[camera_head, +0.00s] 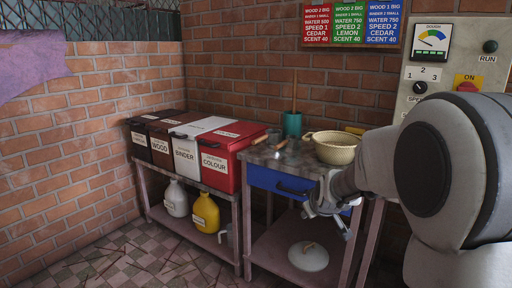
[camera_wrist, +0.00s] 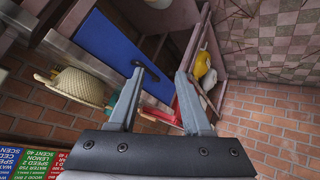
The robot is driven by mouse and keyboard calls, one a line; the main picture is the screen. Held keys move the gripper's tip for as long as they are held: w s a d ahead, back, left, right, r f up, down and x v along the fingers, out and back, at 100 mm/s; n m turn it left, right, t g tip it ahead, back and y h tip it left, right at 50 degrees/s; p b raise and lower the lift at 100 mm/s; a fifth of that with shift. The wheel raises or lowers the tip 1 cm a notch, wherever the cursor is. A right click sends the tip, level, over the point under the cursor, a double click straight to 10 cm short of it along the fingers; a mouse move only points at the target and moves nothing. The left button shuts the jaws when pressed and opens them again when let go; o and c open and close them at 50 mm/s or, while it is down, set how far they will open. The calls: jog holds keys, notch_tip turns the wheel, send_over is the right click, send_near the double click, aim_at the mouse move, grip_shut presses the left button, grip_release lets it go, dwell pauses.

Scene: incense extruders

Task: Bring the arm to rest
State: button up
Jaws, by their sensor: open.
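My gripper (camera_head: 338,226) hangs at the end of my arm in front of the right side of the work table (camera_head: 308,169), near the blue drawer (camera_head: 272,182). In the wrist view, the two fingers of my gripper (camera_wrist: 158,92) stand apart with nothing between them. The blue drawer also shows in the wrist view (camera_wrist: 110,48), beyond the fingers and to the left. Part of the drawer front is hidden behind my arm in the head view.
A woven basket (camera_head: 334,149) and a teal pot (camera_head: 292,124) stand on the table. Labelled bins, including a red one (camera_head: 228,170), stand to its left above a white jug (camera_head: 176,200) and a yellow jug (camera_head: 206,213). A round lid (camera_head: 308,258) lies below.

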jog(key=s+a+r+m+g+p, duration=0.15)
jog(key=s+r, duration=0.25)
jog(key=s, duration=1.3)
jog(key=s+r+m+g, duration=0.2)
jog(key=s+r+m, duration=0.15)
jog(key=s, duration=1.45)
notch_tip(320, 180, up, 27)
jog(key=p, duration=2.7)
jog(key=shift+w, duration=0.4)
